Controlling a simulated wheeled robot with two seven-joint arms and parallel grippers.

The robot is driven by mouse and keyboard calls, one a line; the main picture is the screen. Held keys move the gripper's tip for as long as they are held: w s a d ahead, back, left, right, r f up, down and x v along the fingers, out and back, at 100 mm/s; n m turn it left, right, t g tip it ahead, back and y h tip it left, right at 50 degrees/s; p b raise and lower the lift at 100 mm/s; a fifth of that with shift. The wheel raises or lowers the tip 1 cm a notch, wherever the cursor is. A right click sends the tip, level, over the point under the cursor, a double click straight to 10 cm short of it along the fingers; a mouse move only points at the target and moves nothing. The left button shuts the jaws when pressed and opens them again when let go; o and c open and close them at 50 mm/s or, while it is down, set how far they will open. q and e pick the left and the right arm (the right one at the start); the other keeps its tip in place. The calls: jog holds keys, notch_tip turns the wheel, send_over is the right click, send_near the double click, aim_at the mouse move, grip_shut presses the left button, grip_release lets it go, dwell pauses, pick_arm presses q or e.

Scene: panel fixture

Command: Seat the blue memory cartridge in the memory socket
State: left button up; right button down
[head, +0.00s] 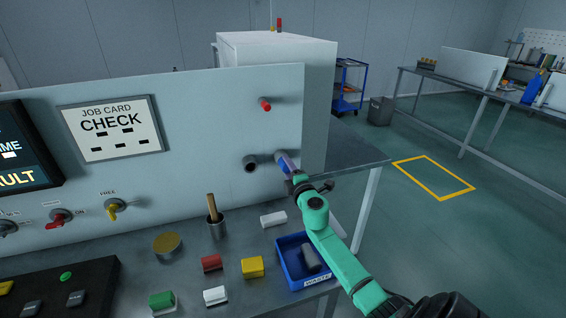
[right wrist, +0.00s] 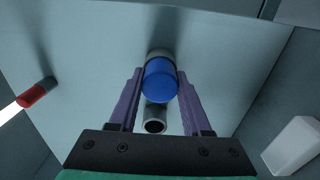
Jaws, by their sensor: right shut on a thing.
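My right gripper (head: 290,166) is up against the upright panel (head: 200,95), its purple fingers (right wrist: 160,98) shut on the blue cartridge (right wrist: 160,84). The cartridge is a short blue cylinder. In the right wrist view its far end meets a grey ring (right wrist: 159,54) on the panel, seemingly a socket rim. How deep it sits in the ring I cannot tell. A second, dark hollow tube (head: 250,163) sticks out of the panel beside it and looks empty; it also shows in the right wrist view (right wrist: 155,124). My left gripper is out of view.
A red-tipped peg (head: 265,104) juts from the panel above.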

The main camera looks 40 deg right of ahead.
jog(key=c, duration=1)
grip_release()
grip_shut()
jog(key=shift+s+a, duration=0.2)
jog(key=shift+s, duration=0.3)
jog(key=shift+s, duration=0.2)
jog(key=shift+s+a+p, duration=0.2)
jog(key=shift+s+p, duration=0.1)
jog(key=shift+v, duration=1.4)
jog(key=shift+s, duration=0.25)
